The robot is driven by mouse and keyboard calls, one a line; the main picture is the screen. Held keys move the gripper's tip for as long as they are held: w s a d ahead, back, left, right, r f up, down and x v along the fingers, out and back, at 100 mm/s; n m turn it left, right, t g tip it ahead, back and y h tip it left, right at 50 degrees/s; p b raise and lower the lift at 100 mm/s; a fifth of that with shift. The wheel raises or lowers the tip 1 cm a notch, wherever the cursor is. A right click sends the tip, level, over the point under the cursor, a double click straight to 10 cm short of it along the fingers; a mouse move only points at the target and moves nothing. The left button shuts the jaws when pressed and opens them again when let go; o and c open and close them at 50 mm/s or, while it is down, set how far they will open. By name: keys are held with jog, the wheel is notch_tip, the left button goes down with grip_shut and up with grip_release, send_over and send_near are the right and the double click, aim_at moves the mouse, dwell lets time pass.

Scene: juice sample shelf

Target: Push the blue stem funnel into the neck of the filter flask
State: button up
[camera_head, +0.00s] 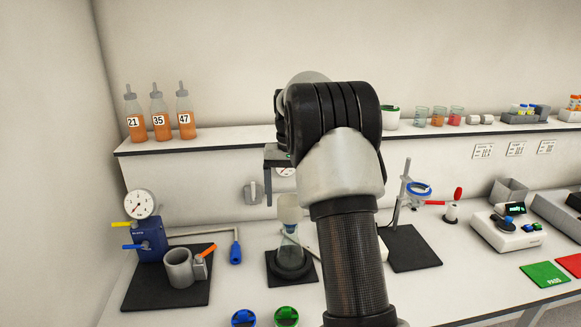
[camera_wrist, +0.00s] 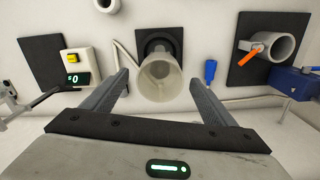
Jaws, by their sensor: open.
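A pale cup-shaped funnel (camera_head: 290,209) stands at the top of the clear filter flask (camera_head: 290,254). The flask sits in a black round base on a dark mat. In the wrist view the funnel (camera_wrist: 160,82) shows its wide open mouth, with the dark base behind it. Its stem and the flask neck are hidden there, and I cannot tell how deep the stem sits. My gripper (camera_wrist: 158,77) is open and empty, with one finger on each side of the funnel in that picture. In the head view my arm hides most of the gripper.
A blue pump with gauge (camera_head: 151,241) and a grey cup (camera_head: 179,268) stand left. A ring stand (camera_head: 404,199) stands right. Blue (camera_head: 243,318) and green (camera_head: 286,316) round items sit at the front. A shelf (camera_head: 220,133) runs behind.

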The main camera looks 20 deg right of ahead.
notch_tip(320, 180, up, 11)
jog(key=shift+p, duration=0.45)
jog(key=s+a+r+n+t, duration=0.1)
jog(key=s+a+r, duration=0.35)
jog(key=s, duration=0.25)
jog(key=s+a+r+n+t, duration=0.1)
jog(key=s+a+r+t, duration=0.15)
jog(key=s+a, duration=0.4)
jog(key=s+a+f+n+t, duration=0.1)
jog(key=s+a+f, duration=0.2)
jog(key=s, duration=0.6)
jog(key=s+a+f+n+t, duration=0.1)
jog(key=s+a+f+n, duration=0.1)
jog(key=s+f, duration=0.3)
jog(key=s, duration=0.4)
jog(key=shift+a, duration=0.4)
